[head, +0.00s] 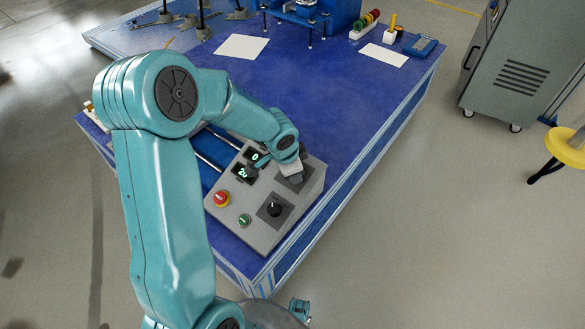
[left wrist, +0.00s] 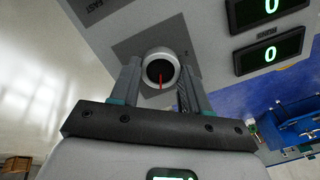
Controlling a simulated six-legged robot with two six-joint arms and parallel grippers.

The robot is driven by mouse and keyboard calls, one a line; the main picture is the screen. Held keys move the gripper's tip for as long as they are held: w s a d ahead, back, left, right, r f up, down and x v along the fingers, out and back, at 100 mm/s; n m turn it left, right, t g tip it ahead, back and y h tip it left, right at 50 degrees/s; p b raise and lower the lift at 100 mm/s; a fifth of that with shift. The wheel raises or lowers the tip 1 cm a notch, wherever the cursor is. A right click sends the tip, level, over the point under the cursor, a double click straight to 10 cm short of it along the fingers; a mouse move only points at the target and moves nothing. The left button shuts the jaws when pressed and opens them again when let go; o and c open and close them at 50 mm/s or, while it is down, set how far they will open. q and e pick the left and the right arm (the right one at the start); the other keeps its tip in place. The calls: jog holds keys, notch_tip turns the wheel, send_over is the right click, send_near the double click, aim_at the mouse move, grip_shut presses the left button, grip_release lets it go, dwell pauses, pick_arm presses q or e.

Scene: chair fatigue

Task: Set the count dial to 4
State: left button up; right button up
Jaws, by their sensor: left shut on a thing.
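The control box (head: 240,222) sits on the blue table near its front corner. My left gripper (head: 292,168) reaches down over the upper right of its face and hides a dial there. In the left wrist view that dial (left wrist: 160,70) has a silver rim, a black face and a red pointer line, on a dark square plate. The fingers of my left gripper (left wrist: 158,88) are shut on it, one at each side. The red line points toward the gripper's palm. My right gripper is not in view.
A second black knob (head: 275,208) is on the box, with a red button (head: 221,199) and a green button (head: 244,220). Two green-lit displays (head: 243,174) are beside them; the wrist view's displays (left wrist: 270,52) show 0. A grey cabinet (head: 520,70) stands right.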

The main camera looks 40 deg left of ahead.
pick_arm(q)
jog(key=shift+m, duration=0.5)
jog(key=o, duration=1.1)
jog(key=shift+c, duration=0.2)
jog(key=p+v, duration=0.6)
jog(key=v, duration=1)
jog(key=shift+s, duration=0.2)
jog(key=shift+d, duration=0.1)
